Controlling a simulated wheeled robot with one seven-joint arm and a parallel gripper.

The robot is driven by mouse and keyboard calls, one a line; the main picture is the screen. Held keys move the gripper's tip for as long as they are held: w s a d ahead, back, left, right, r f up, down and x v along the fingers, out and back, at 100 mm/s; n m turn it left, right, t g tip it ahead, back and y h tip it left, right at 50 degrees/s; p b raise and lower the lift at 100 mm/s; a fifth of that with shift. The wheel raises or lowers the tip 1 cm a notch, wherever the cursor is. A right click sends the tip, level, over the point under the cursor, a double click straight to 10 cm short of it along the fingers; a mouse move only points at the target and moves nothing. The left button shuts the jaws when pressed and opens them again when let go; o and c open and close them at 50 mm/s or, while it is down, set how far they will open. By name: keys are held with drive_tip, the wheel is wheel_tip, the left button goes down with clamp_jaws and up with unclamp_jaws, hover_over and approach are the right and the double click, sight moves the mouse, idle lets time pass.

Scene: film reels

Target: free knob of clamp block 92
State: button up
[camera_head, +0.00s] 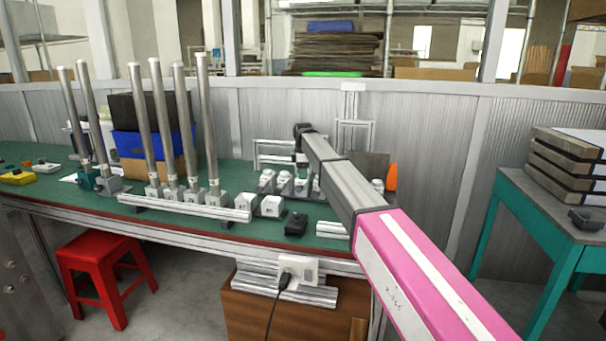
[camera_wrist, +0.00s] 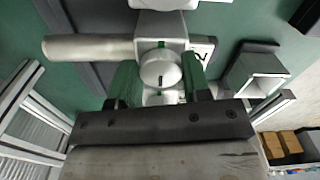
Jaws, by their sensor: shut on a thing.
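In the wrist view, a pale clamp block (camera_wrist: 176,25) fills the top middle, with a round slotted knob (camera_wrist: 160,68) facing me. Small green marks show above and below the knob. A silver rod (camera_wrist: 90,47) sticks out of the block to the left. My gripper (camera_wrist: 160,80) has one finger on each side of the knob and is shut on it. A dark mark shows on the block's right side, but I cannot read a number. In the head view, several pale clamp blocks (camera_head: 284,184) stand below my wrist; my fingertips are hard to make out there.
Upright rods (camera_head: 207,130) stand in a row left of my arm on the green bench. A white block (camera_head: 271,206) and a small black block (camera_head: 296,224) lie near the front. An orange cone (camera_head: 392,177) is right of my arm. A red stool (camera_head: 98,255) stands on the floor.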

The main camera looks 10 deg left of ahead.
drive_tip(key=o, duration=0.9)
drive_tip(key=shift+r, duration=0.1)
wheel_tip(320, 180, up, 11)
drive_tip(key=shift+f, duration=0.15)
